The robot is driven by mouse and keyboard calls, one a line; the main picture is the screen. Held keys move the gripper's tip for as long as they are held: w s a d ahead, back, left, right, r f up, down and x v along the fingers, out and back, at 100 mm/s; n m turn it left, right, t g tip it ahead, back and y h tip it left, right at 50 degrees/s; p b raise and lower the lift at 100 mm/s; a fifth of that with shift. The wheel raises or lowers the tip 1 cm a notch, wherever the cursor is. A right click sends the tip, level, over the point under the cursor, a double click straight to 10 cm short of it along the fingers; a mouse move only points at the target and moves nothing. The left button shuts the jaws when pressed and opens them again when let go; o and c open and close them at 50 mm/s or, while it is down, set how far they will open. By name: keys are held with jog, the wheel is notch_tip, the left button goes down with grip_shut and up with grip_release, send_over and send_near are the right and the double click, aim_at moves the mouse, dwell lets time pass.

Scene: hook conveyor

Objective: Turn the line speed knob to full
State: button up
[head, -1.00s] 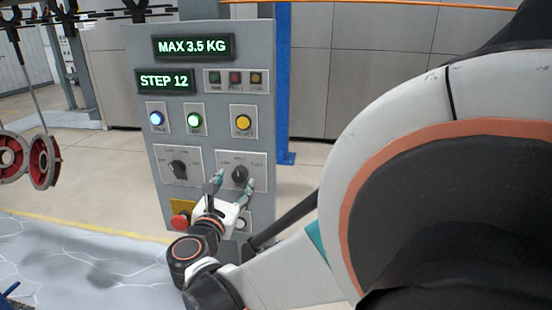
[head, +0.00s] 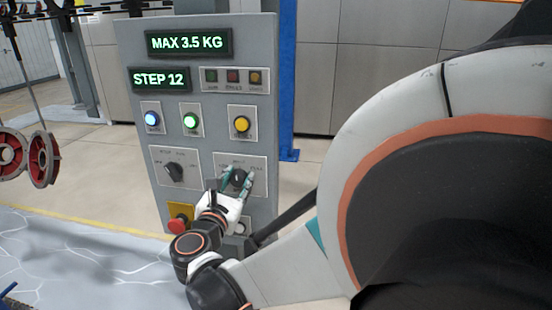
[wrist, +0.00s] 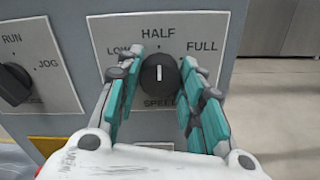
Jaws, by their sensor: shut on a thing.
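The line speed knob (wrist: 160,74) is black and round, on a pale plate (wrist: 222,28) marked LOW, HALF, FULL and SPEED. Its white mark points up toward HALF. In the head view the knob (head: 238,178) is on the lower right of the grey control panel (head: 210,118). My gripper (wrist: 163,75) has its two teal-padded fingers on either side of the knob, shut on it. In the head view my gripper (head: 238,179) reaches the knob from below. The bottom of the plate's lettering is partly hidden.
A mode knob (head: 173,172) with RUN and JOG marks sits left of the speed knob. A red emergency button (head: 180,224) is below left, close to my wrist. Lit blue, green and yellow buttons are above. Red wheels (head: 42,160) hang at the left.

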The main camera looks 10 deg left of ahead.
jog(key=m+b, duration=0.1)
jog(key=m, duration=1)
jog(key=shift+m, duration=0.4)
jog(key=shift+f, duration=0.1)
dwell(0.5)
jog(key=o, duration=1.1)
jog(key=shift+c, duration=0.2)
